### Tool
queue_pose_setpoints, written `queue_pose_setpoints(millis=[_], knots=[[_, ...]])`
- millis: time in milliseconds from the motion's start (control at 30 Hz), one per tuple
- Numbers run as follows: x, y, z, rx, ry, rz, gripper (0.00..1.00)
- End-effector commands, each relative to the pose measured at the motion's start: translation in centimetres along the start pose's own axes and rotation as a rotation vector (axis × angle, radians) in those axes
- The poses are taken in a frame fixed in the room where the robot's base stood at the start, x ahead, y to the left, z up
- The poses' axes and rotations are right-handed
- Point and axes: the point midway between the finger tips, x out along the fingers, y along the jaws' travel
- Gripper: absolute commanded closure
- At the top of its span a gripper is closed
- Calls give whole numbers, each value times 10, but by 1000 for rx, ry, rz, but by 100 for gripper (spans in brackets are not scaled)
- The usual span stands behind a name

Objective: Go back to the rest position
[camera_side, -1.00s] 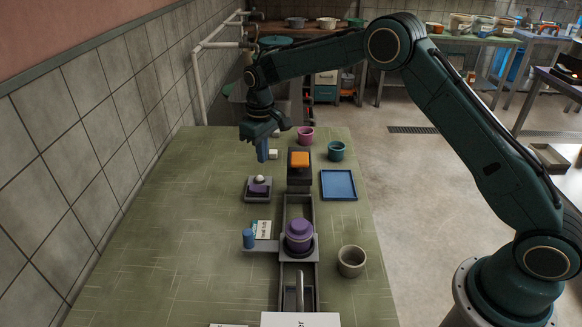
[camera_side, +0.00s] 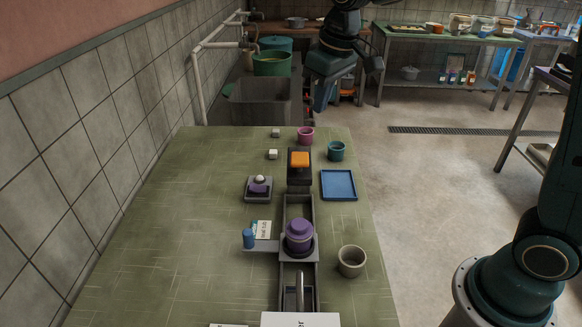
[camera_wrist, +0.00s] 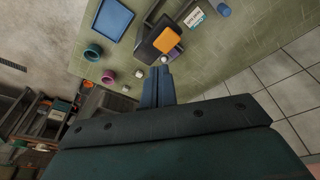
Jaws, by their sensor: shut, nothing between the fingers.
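My gripper (camera_side: 322,98) is raised above and beyond the far end of the green table (camera_side: 150,240) in the side view. Its blue fingers point down, touch no object there, and are closed together. In the wrist view the fingers (camera_wrist: 158,78) are shut and empty, with the table far below them. No object hangs from my gripper.
The table holds a purple round piece (camera_side: 299,232) on a grey track, an orange block (camera_side: 299,159), a blue tray (camera_side: 339,185), a pink cup (camera_side: 305,134), a teal cup (camera_side: 336,151) and a grey cup (camera_side: 351,261). A tiled wall (camera_side: 80,130) borders the left.

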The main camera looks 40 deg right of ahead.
Motion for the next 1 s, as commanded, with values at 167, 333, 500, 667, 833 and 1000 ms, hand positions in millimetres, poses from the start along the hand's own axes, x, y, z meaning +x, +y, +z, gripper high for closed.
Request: queue_pose_setpoints(millis=[167, 333, 500, 667, 833, 1000], knots=[[-27, 0, 35, 20, 42, 5, 100], [-46, -1, 69, 40, 79, 10, 100], [-59, -2, 105, 60, 115, 15, 100], [-67, -4, 138, 77, 151, 19, 100], [-70, -6, 174, 96, 187, 22, 100], [-67, -9, 208, 114, 222, 26, 100]])
